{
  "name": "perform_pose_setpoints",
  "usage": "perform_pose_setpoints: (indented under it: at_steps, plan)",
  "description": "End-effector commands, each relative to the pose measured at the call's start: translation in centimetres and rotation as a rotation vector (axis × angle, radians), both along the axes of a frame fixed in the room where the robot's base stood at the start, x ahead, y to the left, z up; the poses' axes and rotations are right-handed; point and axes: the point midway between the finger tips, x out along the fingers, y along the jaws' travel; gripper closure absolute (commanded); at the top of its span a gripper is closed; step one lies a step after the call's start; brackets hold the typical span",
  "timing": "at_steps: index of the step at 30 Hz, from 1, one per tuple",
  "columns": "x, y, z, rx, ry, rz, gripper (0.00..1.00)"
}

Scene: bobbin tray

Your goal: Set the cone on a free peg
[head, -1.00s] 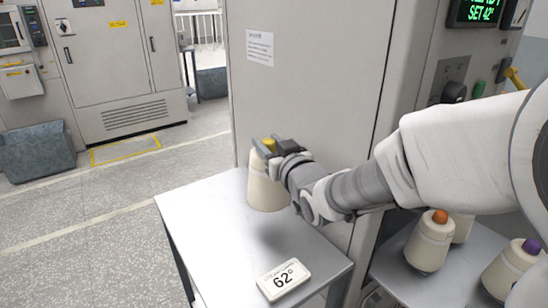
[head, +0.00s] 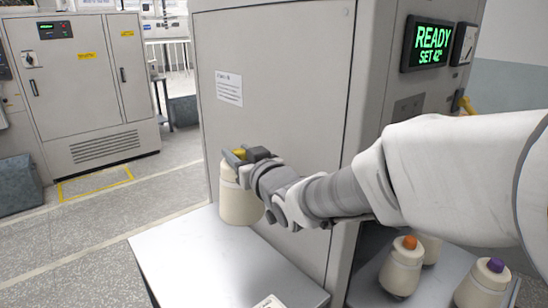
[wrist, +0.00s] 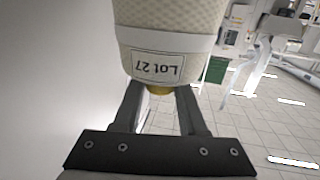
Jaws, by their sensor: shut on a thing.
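A cream cone (head: 239,203) with a yellow tip hangs upright in my gripper (head: 240,157). My gripper is shut on the tip. In the wrist view the same cone (wrist: 165,30) shows a label reading "Lot 27", upside down, with my gripper's fingers (wrist: 158,92) at its yellow end. The cone is in front of a grey cabinet, above the back of a grey table (head: 205,262). An orange-tipped cone (head: 402,268) and a purple-tipped cone (head: 485,288) stand at lower right, with another cone (head: 430,248) partly hidden behind. No free peg is visible.
The grey cabinet (head: 280,100) rises close behind the held cone. Its side carries a display (head: 433,45) reading "READY SET 42°". A white card (head: 268,301) is cut off at the bottom edge. Open floor (head: 90,240) lies to the left.

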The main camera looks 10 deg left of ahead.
Motion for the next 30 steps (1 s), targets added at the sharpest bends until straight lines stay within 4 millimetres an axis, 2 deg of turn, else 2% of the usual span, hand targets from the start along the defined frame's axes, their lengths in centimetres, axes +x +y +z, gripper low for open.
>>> perform_pose_setpoints:
  at_steps: [1,30]
  plan:
    - [0.0,0.0,1.3,0.002,-0.004,0.0,1.0]
    - [0.0,0.0,12.9,0.002,-0.005,0.0,1.0]
